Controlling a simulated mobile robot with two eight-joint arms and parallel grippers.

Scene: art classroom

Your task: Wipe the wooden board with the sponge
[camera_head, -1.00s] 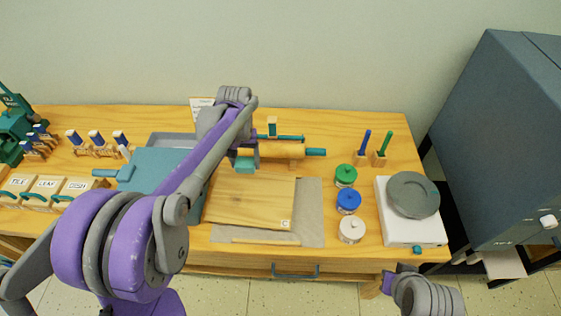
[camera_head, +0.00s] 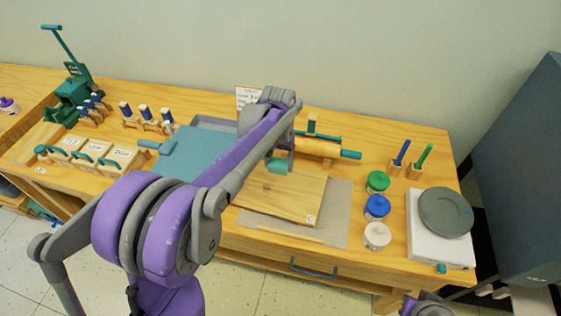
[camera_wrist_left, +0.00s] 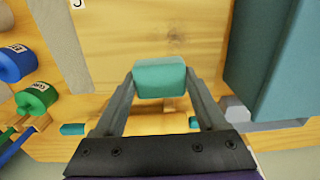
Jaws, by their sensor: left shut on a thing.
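The wooden board (camera_head: 285,199) lies flat on a grey sheet on the table, with a small label at its near right corner. It also shows in the left wrist view (camera_wrist_left: 150,30). My left gripper (camera_wrist_left: 160,82) is shut on the teal sponge (camera_wrist_left: 159,72), with one finger at each side. In the head view the sponge (camera_head: 278,165) is at the board's far part, near its back edge. I cannot tell whether it touches the board. My left forearm hides the board's left part. Only a piece of my right arm shows at the bottom edge, without its fingers.
Behind the board lies a wooden roller (camera_head: 320,147) with teal handles. A teal slab (camera_head: 185,153) is left of it. Blue (camera_head: 377,205), green and white jars stand to the right, beside a white device (camera_head: 437,240) with a grey disc. The back wall is close behind.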

